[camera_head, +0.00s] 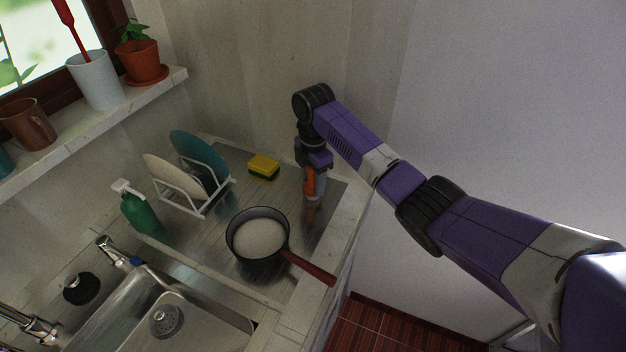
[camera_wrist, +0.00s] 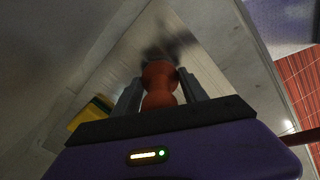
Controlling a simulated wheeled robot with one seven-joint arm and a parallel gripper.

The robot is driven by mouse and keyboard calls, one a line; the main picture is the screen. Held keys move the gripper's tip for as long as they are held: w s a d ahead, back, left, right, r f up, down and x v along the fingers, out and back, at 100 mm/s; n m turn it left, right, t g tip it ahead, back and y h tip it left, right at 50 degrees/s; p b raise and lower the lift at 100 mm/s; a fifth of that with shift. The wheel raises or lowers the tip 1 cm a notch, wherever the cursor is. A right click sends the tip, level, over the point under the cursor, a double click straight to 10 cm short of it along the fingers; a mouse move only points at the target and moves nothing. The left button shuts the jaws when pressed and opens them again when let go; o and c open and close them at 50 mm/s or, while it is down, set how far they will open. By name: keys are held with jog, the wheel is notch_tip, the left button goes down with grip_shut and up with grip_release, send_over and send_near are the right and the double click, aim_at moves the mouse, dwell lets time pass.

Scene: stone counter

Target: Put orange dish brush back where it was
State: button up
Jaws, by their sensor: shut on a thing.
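My gripper (camera_head: 312,178) is at the back right of the steel drainboard, pointing down. It is shut on the orange dish brush (camera_head: 309,186), whose orange handle also shows between the two grey fingers in the wrist view (camera_wrist: 159,80). The brush is held roughly upright. Its lower end is blurred and dark in the wrist view, and I cannot tell whether it touches the steel surface. My gripper and wrist hide part of the handle in the head view.
A yellow and green sponge (camera_head: 264,166) lies left of the brush. A pan (camera_head: 257,240) of pale contents stands in front, its red handle (camera_head: 308,269) over the counter edge. A dish rack (camera_head: 205,208) and green soap bottle (camera_head: 139,213) stand left. A white pot (camera_head: 95,80) is on the sill.

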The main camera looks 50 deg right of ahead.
jog(key=shift+f, duration=0.1)
jog(key=o, duration=1.4)
jog(key=shift+c, duration=0.2)
notch_tip(320, 180, up, 12)
jog(key=shift+r, duration=0.2)
